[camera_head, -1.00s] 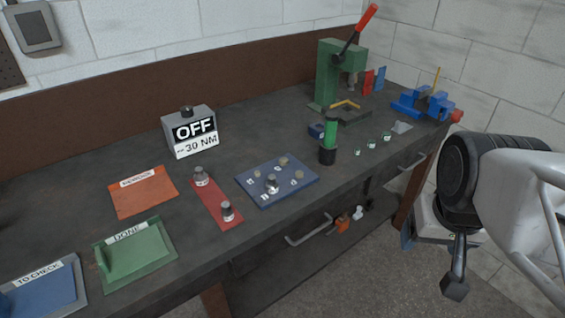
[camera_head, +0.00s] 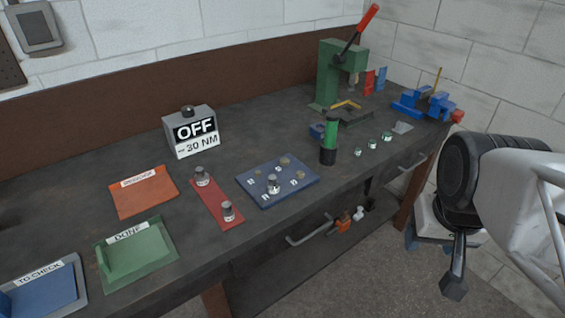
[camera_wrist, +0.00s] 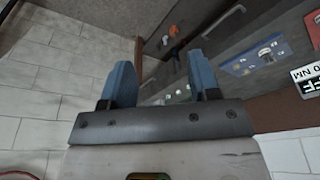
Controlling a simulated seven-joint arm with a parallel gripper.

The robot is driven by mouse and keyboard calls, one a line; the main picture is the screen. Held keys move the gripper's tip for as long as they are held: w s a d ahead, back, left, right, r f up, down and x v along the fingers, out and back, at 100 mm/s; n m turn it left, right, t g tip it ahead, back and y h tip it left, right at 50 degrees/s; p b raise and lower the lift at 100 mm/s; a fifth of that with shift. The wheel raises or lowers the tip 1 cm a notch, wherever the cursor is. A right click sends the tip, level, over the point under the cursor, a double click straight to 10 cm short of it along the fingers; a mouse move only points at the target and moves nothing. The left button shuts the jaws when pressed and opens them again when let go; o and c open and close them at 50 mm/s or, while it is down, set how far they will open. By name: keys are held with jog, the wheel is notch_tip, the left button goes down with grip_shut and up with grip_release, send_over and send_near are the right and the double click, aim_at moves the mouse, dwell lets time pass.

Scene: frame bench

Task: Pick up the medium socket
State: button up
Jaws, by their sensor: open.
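Three grey metal sockets show in the head view. One socket (camera_head: 202,176) stands at the back of the red tray (camera_head: 214,200) and another socket (camera_head: 228,211) at its front. The third socket (camera_head: 273,184) stands on the blue board (camera_head: 290,197) among several small pegs. Their sizes look close, so I cannot tell surely which is the medium one. My gripper (camera_wrist: 160,78) shows in the wrist view with its two blue fingers apart and nothing between them. It is away from the sockets, off the bench's right end. The blue board also shows in the wrist view (camera_wrist: 240,66).
A grey box reading OFF (camera_head: 190,133) stands behind the red tray. An orange mat (camera_head: 143,193), green DONE tray (camera_head: 140,262) and blue TO CHECK tray (camera_head: 45,292) lie left. A green-and-black cylinder (camera_head: 328,145), green press (camera_head: 328,75) and blue vise (camera_head: 420,103) stand right.

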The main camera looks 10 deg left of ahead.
jog(key=w+a+f+m+g+y, duration=0.1)
jog(key=w+a+f+m+y, duration=0.15)
jog(key=w+a, duration=0.2)
jog(key=w+a+f+m+y, duration=0.1)
jog(key=w+a+m+y, duration=0.2)
jog(key=a, duration=0.3)
jog(key=m+t+y, duration=0.5)
jog(key=m+y, duration=0.1)
jog(key=m, duration=1.1)
send_near(275, 178)
jog(key=x, duration=0.4)
jog(key=shift+s+a, duration=0.2)
jog(key=shift+s, duration=0.1)
jog(key=shift+w+a+f+m, duration=0.1)
jog(key=shift+w+f+m, duration=0.3)
jog(key=shift+m, duration=0.25)
jog(key=shift+a, duration=0.1)
jog(key=shift+x, duration=1.2)
jog(key=shift+a, duration=0.1)
jog(key=shift+x, duration=2.5)
jog(key=shift+w+r, duration=0.1)
jog(key=shift+w, duration=0.05)
jog(key=shift+c, duration=0.4)
